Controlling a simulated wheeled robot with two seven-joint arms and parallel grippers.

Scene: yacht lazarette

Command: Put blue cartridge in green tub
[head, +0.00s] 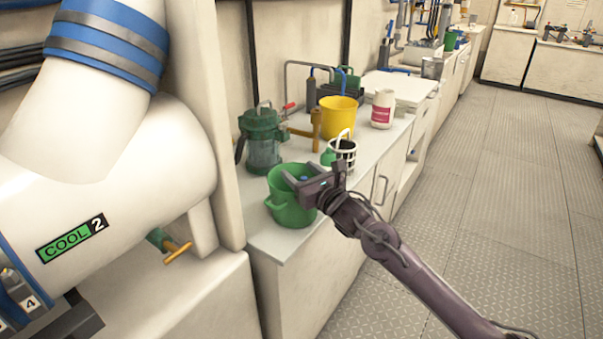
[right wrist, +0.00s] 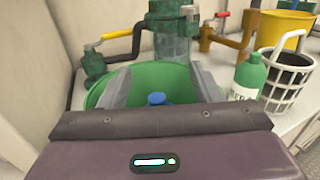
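The green tub (head: 290,212) stands on the near end of the white counter in the head view. It also fills the middle of the right wrist view (right wrist: 100,92). A small blue thing, which looks like the blue cartridge (right wrist: 157,99), shows inside the tub's outline; a bit of blue shows there in the head view too. My right gripper (head: 304,184) is over the tub's rim. Its fingers are wide apart in the right wrist view, with the blue thing showing between them and not visibly gripped. The cartridge's lower part is hidden. My left gripper is out of view.
Behind the tub stand a green-topped strainer (head: 262,140), a yellow bucket (head: 338,120), a white basket (head: 345,152), a small green bottle (right wrist: 250,75) and a white jar (head: 383,108). A large white pipe (head: 110,180) blocks the left. The floor at right is clear.

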